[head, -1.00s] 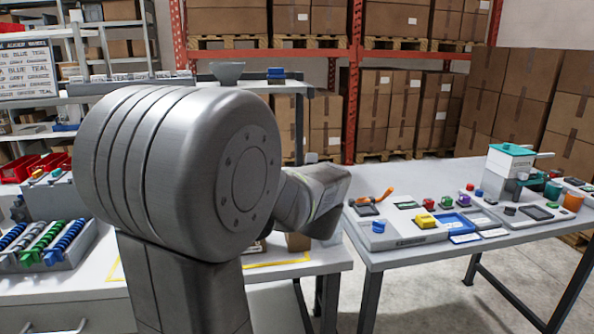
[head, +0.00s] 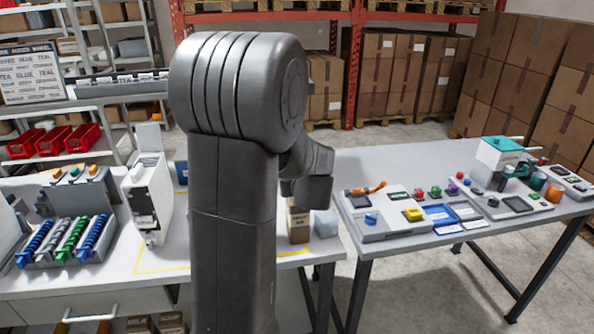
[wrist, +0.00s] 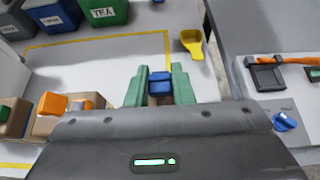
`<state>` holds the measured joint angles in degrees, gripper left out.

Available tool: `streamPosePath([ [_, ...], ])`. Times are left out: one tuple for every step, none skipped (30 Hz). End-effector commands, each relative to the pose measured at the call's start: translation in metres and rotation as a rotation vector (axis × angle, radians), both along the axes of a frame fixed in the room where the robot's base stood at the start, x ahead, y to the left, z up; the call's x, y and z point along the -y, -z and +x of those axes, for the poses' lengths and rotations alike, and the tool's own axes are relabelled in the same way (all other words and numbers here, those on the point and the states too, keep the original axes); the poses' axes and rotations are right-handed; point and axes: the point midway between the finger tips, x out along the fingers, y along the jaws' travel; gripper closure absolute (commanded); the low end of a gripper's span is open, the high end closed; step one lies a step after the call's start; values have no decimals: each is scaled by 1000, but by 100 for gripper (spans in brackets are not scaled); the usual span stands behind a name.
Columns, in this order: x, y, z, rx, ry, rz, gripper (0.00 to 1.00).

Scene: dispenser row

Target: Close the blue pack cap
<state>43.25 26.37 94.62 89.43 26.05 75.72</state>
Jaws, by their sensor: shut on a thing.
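In the wrist view, a small blue cap (wrist: 160,84) sits on a brown pack (wrist: 160,101) between the two green fingers of my gripper (wrist: 162,80). The fingers are shut on the blue pack, one on each side near its top. I cannot tell whether the cap is fully closed. In the head view, my arm hides my gripper and the blue cap. A brown pack (head: 299,226) shows just right of my arm on the left table.
In the wrist view, orange-capped packs (wrist: 53,104) stand left of my gripper. A green TEA bin (wrist: 103,12) and a yellow scoop (wrist: 193,42) lie beyond. The right table (head: 365,240) stands across a gap, with a blue knob (wrist: 286,121) near its edge.

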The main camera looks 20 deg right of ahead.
Motion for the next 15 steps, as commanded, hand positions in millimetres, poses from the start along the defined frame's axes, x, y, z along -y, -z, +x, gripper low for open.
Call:
streamPosePath([
  [0, -4, 1, -9, 0, 4, 100],
  [0, -4, 1, -14, 0, 5, 100],
  [0, -3, 1, -20, -1, 5, 100],
  [0, -3, 1, -24, -1, 6, 100],
  [0, -3, 1, -27, -1, 6, 100],
  [0, -2, 1, -31, 0, 7, 100],
  [0, -2, 1, -34, 0, 7, 100],
  [0, -2, 1, -36, 0, 8, 100],
  [0, -1, 1, -38, 0, 8, 100],
  [0, -1, 1, -39, 0, 8, 100],
  [0, -1, 1, -40, 0, 9, 100],
  [0, -1, 1, -41, 0, 9, 100],
  [0, 0, 1, -41, 0, 9, 100],
  [0, 0, 1, -42, 0, 9, 100],
  [0, 0, 1, -42, 0, 9, 100],
])
